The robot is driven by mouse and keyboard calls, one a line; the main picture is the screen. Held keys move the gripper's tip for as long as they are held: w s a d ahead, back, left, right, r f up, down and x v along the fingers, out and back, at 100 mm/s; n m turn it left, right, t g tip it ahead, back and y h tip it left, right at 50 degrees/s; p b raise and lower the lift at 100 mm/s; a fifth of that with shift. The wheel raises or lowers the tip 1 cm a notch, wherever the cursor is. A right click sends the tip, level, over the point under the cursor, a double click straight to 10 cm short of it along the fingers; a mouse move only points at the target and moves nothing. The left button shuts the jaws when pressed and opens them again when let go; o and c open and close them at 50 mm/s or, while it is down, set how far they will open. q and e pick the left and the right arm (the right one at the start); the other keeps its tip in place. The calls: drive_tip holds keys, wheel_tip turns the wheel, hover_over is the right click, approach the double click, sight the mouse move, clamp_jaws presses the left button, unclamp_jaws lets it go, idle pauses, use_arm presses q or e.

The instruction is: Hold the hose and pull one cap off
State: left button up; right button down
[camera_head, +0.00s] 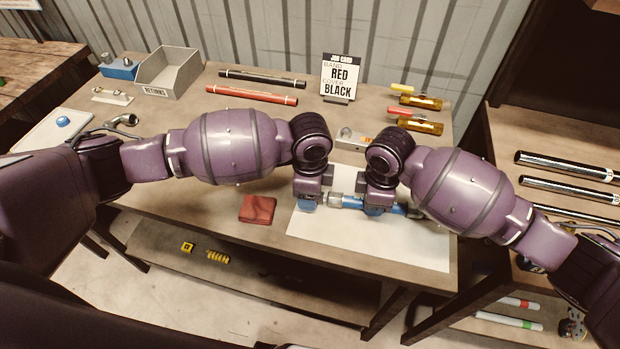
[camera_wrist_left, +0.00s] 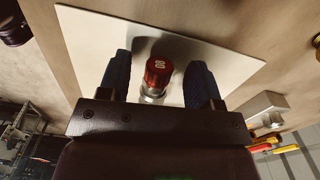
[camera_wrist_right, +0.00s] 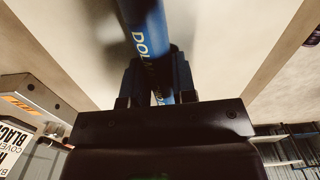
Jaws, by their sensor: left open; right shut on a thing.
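The blue hose (camera_head: 352,202) lies roughly level over the white mat (camera_head: 400,250) at the front of the bench. My left gripper (camera_wrist_left: 158,60) is open, one finger on each side of the cap, with gaps visible on both sides. The hose's right end is partly hidden by my right arm.
A red cloth (camera_head: 257,209) lies left of the mat. Behind are a black tube (camera_head: 262,78), a red tube (camera_head: 252,94), a job card (camera_head: 341,77) reading red and black, a returns bin (camera_head: 168,78) and amber-handled tools (camera_head: 420,126). The mat's front is clear.

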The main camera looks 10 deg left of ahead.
use_arm(q)
drive_tip(key=shift+f, duration=0.45)
clamp_jaws()
idle(0.3)
